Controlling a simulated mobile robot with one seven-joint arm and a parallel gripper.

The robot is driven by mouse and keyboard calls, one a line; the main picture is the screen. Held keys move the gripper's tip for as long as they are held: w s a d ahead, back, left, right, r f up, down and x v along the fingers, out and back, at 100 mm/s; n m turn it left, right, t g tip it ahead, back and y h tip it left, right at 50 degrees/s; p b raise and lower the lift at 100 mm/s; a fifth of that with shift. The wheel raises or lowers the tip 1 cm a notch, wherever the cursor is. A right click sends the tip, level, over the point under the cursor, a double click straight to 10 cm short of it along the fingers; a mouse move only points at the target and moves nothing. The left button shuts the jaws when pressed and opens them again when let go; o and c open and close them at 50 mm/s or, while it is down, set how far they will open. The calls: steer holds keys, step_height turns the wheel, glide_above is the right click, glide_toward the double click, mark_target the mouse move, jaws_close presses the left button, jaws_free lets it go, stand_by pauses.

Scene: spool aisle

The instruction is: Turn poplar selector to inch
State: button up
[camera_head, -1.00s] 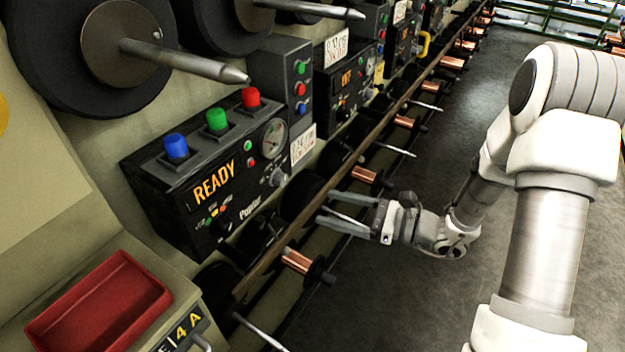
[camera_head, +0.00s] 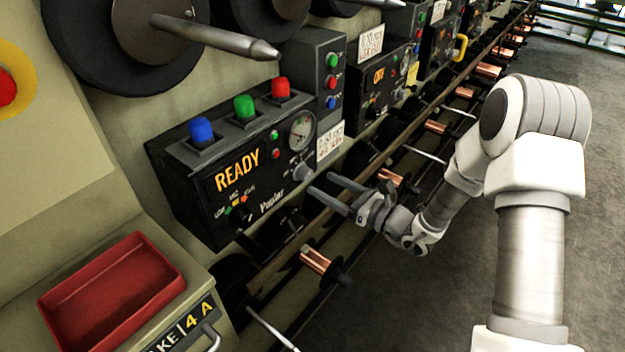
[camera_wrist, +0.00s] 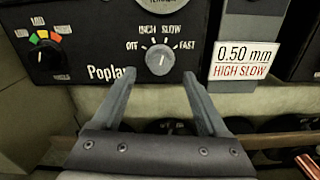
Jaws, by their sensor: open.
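The Poplar control box (camera_head: 205,205) is black, with a lit READY display and the word Poplar on its front. Its grey selector knob (camera_wrist: 159,59) sits at the panel's lower right, with INCH, SLOW, OFF and FAST printed around it in the wrist view. The knob's exact setting is hard to tell. It also shows in the head view (camera_head: 303,172). My gripper (camera_wrist: 158,80) is open and empty, its two fingers pointing at the panel on either side below the knob. In the head view my gripper (camera_head: 320,187) is just in front of the knob, apparently not touching it.
A second dial (camera_wrist: 46,58) with coloured marks is at the panel's left. Blue (camera_head: 202,130), green (camera_head: 244,106) and red (camera_head: 281,88) buttons top the box. A rail with copper spools (camera_head: 316,262) runs below. A red tray (camera_head: 112,298) stands at lower left. The aisle floor is clear.

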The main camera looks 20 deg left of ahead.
mark_target(309, 176)
steer(key=shift+x, duration=2.4)
jaws_close()
